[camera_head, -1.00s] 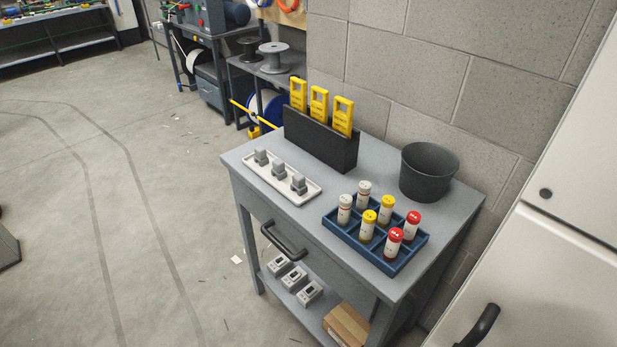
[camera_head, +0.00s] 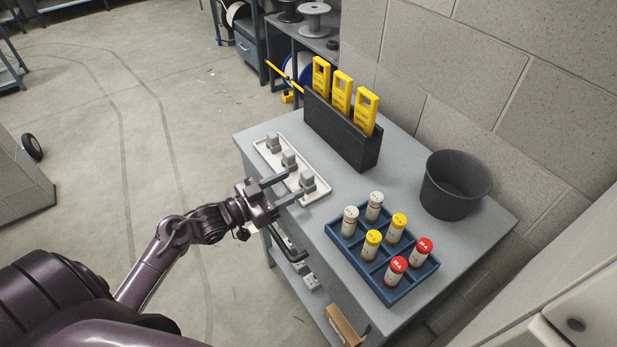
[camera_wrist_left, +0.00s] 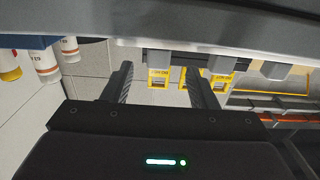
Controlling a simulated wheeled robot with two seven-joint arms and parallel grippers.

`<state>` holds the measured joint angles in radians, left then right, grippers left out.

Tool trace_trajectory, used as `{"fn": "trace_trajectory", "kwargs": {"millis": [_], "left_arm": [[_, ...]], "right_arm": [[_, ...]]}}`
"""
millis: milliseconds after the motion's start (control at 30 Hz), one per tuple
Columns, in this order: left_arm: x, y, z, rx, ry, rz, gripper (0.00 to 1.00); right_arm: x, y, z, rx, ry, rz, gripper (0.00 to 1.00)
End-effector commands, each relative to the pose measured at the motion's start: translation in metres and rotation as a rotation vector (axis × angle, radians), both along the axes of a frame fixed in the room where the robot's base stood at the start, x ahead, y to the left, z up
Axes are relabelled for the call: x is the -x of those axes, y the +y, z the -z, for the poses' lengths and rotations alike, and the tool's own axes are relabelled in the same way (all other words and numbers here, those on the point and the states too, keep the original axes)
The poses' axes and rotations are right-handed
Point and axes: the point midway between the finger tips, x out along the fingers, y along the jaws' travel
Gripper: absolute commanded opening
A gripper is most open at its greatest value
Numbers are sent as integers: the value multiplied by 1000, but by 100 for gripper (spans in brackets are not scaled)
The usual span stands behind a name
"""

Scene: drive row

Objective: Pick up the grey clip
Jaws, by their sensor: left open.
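Several similar grey clips stand in a row on a white tray (camera_head: 317,194) at the left of the cart top: a far clip (camera_head: 272,143), a middle clip (camera_head: 289,160) and a near clip (camera_head: 307,181). My left gripper (camera_head: 294,183) is open and empty at the tray's front edge, its fingers pointing toward the near clip. In the left wrist view the open fingers (camera_wrist_left: 159,78) show with grey clip shapes (camera_wrist_left: 272,70) beyond them, near the top. Whether a finger touches a clip, I cannot tell. My right gripper is not in view.
A black holder (camera_head: 338,132) with yellow devices (camera_head: 341,92) stands behind the tray. A blue divided tray (camera_head: 402,290) with capped tubes is at the right, and a dark bucket (camera_head: 455,185) is behind it.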

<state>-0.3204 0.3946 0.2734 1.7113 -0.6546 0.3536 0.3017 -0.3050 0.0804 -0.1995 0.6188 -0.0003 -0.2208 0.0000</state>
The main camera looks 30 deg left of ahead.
Motion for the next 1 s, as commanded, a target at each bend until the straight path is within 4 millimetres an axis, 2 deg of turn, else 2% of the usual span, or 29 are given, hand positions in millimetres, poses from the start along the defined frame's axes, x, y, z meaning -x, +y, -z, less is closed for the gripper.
{"fn": "trace_trajectory", "kwargs": {"millis": [100, 233, 567, 900, 1000], "left_arm": [[-17, -11, -8, 2, -2, -1, 53], [-31, -20, -5, 2, 0, -2, 53], [-37, -23, -3, -1, 2, -2, 51], [-36, -23, -3, -1, 2, -2, 7], [-36, -23, -3, -1, 2, -2, 4]], "right_arm": [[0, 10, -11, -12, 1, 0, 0], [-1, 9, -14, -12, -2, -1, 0], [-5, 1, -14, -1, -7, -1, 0], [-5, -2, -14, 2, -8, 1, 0], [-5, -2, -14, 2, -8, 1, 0]]}}
